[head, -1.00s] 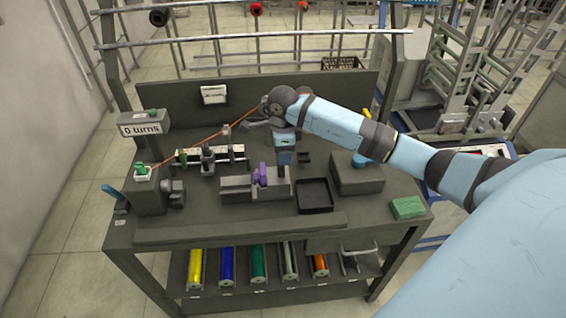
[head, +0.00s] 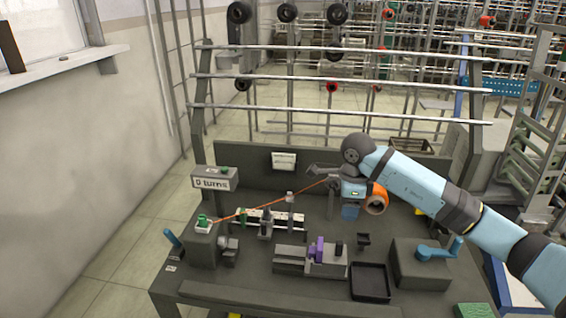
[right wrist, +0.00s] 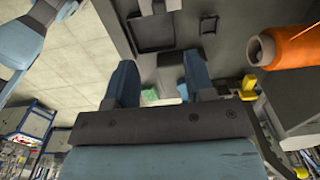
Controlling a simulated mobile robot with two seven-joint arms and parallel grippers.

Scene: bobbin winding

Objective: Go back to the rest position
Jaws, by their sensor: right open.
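My right gripper (head: 350,212) hangs over the back middle of the workbench (head: 205,285), fingers pointing down. In the right wrist view the gripper (right wrist: 161,78) has its two blue fingers wide apart with nothing between them. An orange thread spool (head: 377,198) stands close beside it, partly hidden by my arm; it also shows in the right wrist view (right wrist: 294,45). An orange thread (head: 270,201) runs from there to the small green-topped piece (head: 203,220) on the winder. The sign (head: 212,183) reads "0 turns". My left gripper is not in view.
A purple clamp piece (head: 318,250) sits on a grey fixture. A dark tray (head: 371,282) and a grey box with a blue crank (head: 438,250) stand to its right. A green block (head: 473,311) lies at the front right. Horizontal rails cross behind the bench.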

